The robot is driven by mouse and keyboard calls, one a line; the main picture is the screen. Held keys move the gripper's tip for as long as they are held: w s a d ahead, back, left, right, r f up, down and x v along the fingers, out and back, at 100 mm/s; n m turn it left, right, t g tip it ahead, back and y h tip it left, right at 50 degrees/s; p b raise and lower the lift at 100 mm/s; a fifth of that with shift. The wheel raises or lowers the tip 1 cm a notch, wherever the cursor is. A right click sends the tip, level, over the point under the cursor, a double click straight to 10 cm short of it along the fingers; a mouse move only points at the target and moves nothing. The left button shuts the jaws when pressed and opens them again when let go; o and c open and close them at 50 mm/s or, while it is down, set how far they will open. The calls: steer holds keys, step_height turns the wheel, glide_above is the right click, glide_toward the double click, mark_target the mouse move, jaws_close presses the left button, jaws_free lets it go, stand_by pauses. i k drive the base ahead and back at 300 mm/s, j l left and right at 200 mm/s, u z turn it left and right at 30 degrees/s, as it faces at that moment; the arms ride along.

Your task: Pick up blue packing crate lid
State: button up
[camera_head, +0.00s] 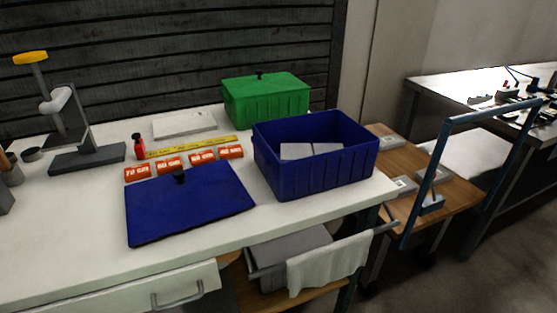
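The blue packing crate lid (190,208) lies flat on the white workbench (70,255), left of the open crate. A small black knob (180,177) stands up near its back edge. The blue packing crate (315,168) stands open to the right, with light grey blocks (312,150) inside. A gap of bare bench separates the lid from the crate. My gripper is not in view.
Orange-red labelled rolls (185,161) lie just behind the lid, with a yellow ruler (190,147), a red bottle (139,147) and a closed green crate (266,101) farther back. A grey stand (75,140) is at left. The bench front is clear. A wooden cart (425,195) stands at right.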

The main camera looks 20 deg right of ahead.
mark_target(158, 208)
steer(key=i+j, duration=0.1)
steer(key=j, duration=1.05)
steer(key=i+j+z, duration=0.1)
steer(key=j+z, duration=0.3)
steer(key=j, duration=0.65)
steer(key=i+z, duration=0.15)
steer(key=z, duration=0.3)
steer(key=i+j+z, duration=0.15)
steer(key=z, duration=0.3)
steer(key=i+j+z, duration=0.1)
steer(key=z, duration=0.35)
steer(key=j, duration=0.1)
